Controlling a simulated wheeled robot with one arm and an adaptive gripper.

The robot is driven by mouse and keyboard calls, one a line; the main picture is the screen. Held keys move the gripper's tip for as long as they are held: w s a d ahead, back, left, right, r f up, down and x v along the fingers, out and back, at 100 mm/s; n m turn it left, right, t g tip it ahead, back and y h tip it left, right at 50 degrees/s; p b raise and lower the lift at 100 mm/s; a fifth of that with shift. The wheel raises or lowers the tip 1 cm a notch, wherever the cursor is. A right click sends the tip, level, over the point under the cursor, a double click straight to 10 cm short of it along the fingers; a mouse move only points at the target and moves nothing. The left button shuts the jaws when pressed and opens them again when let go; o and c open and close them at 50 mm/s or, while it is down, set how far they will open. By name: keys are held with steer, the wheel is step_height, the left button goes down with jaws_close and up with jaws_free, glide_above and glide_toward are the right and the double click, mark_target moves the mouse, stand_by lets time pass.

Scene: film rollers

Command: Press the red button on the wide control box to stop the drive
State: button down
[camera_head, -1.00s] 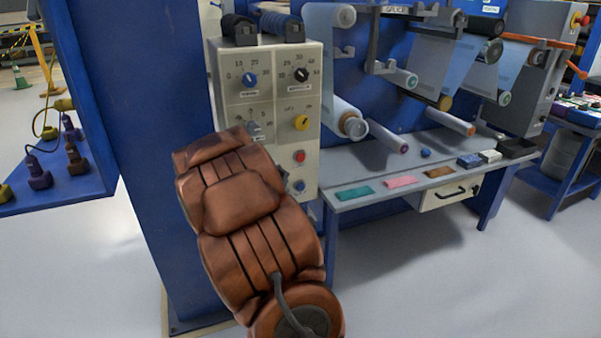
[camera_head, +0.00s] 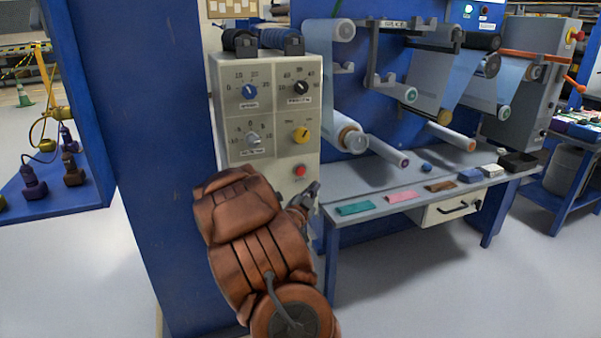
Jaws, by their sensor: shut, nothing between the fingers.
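The cream control box (camera_head: 270,90) stands on the blue frame at centre, with several dials on its face. Its red button (camera_head: 300,170) shows clear at the lower right of that face. My gripper (camera_head: 313,188) is shut and empty, just below and right of the red button in the picture. A small gap shows between them; I cannot tell how far the fingers are from the panel. My brown arm covers the lower left of the box.
A grey bench (camera_head: 375,180) with coloured film samples lies to the right, below several film rollers (camera_head: 388,152). The blue post (camera_head: 165,150) stands left. Floor at front right is clear.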

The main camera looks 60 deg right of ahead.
mark_target(301, 171)
steer(key=shift+w+d+p, duration=0.5)
steer(key=shift+w+d, duration=0.2)
steer(key=shift+w, duration=0.4)
steer(key=shift+w+d+p, duration=0.55)
steer(key=shift+w+d, duration=0.2)
steer(key=shift+w, duration=0.3)
steer(key=shift+w+d+p, duration=0.5)
steer(key=shift+w+d, duration=0.2)
steer(key=shift+w, duration=0.4)
steer(key=shift+w+d, duration=0.15)
steer(key=shift+w, duration=0.05)
steer(key=shift+w+d, duration=0.1)
steer(key=shift+w+d, duration=0.25)
steer(key=shift+w, duration=0.15)
steer(key=shift+s+a+f, duration=0.1)
steer(key=shift+s+a+b, duration=0.4)
steer(key=shift+s+b, duration=0.05)
steer(key=shift+s, duration=0.2)
steer(key=shift+s, duration=0.1)
